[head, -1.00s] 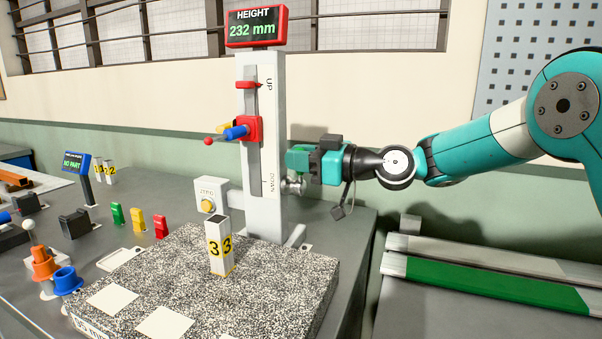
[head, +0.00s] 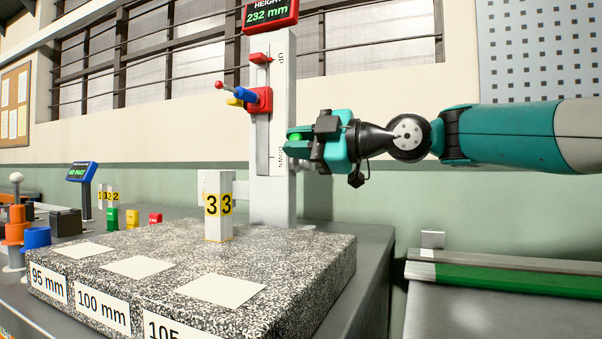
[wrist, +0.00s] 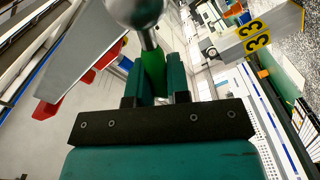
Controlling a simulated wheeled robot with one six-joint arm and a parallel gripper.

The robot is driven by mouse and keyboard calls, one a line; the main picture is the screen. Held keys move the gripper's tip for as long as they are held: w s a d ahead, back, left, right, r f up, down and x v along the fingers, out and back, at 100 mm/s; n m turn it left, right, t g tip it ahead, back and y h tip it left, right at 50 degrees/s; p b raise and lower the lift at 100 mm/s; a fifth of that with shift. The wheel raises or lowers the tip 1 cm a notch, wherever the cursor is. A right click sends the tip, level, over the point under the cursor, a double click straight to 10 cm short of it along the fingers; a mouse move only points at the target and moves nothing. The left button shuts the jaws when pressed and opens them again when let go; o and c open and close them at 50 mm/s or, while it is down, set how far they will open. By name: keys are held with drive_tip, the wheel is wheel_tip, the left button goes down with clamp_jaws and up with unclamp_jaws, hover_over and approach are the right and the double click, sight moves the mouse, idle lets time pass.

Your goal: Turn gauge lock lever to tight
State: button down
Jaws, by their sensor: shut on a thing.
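The height gauge (head: 272,205) is a white column with a red display (head: 271,14) showing 232 mm. My gripper (head: 300,138) reaches in from the right, beside the column's lower part near the DOWN mark. In the wrist view, my gripper (wrist: 154,80) is shut on the green handle of the lock lever (wrist: 153,66). A metal shaft and a grey ball-shaped end extend from the handle at the top of that view. In the head view, only a small green part of the lever (head: 295,137) shows; the gripper hides most of it.
A red slider with a blue handle (head: 246,96) is on the column. A white block marked 33 (head: 218,220) stands on the speckled granite plate (head: 330,270). Small coloured blocks stand behind the plate. A green-and-grey rail (head: 510,275) lies at right.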

drive_tip(key=f+n+b, duration=0.1)
drive_tip(key=n+b, duration=0.1)
drive_tip(key=b, duration=0.1)
drive_tip(key=f+n+b, duration=0.2)
drive_tip(key=n+b, duration=0.1)
drive_tip(key=b, duration=0.1)
drive_tip(key=shift+s+a+f+n, duration=0.2)
drive_tip(key=shift+s+n, duration=0.1)
drive_tip(key=shift+s, duration=0.1)
drive_tip(key=shift+b, duration=0.4)
drive_tip(key=c, duration=1.1)
unclamp_jaws()
drive_tip(key=v, duration=1.7)
drive_tip(key=shift+d+b, duration=0.25)
drive_tip(key=shift+b, duration=0.05)
